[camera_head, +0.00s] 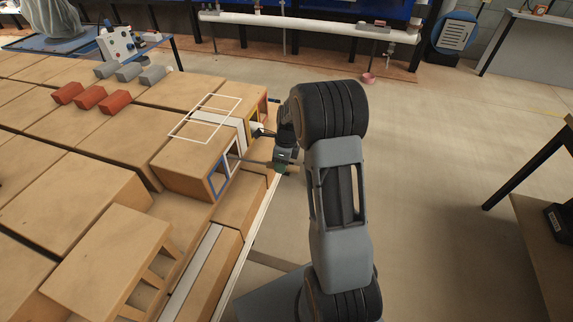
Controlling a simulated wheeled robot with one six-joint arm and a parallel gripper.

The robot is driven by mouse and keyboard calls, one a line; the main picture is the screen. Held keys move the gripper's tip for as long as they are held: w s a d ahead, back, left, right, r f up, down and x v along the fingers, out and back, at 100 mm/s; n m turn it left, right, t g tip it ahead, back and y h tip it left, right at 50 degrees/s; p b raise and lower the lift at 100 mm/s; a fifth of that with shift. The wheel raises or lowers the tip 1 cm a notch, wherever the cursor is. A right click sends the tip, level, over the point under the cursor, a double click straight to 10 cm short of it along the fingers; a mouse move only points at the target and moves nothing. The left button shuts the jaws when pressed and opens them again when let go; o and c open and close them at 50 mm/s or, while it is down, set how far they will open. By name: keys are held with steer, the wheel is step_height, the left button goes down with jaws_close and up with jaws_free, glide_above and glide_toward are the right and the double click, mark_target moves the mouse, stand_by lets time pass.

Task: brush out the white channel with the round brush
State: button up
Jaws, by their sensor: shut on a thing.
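A hollow wooden block (187,168) stands near the table's right edge, with framed openings on its right face. The white channel (232,152) is the white-framed opening between a blue-framed one (217,180) and a yellow-framed one (253,116). My gripper (284,156) is just right of these openings, shut on the round brush (256,161). The brush's thin dark shaft points left toward the white channel, roughly level.
A white rectangle outline (184,137) and a white strip lie on the block tops. Red bricks (90,96) and grey bricks (128,72) sit at the back left. A wooden stool-like piece (108,257) stands at the front. Open floor (440,180) lies right of my arm.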

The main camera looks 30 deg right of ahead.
steer(key=shift+w+a, duration=0.15)
stand_by(0.4)
steer(key=s+d, duration=0.6)
steer(key=shift+p, duration=0.45)
stand_by(0.3)
steer(key=shift+d+r, duration=0.1)
steer(key=shift+w, duration=0.1)
steer(key=shift+w+a+p, duration=0.75)
steer(key=shift+w+a, duration=2.15)
steer(key=shift+a, duration=0.2)
steer(key=s+d, duration=0.6)
steer(key=shift+p, duration=0.4)
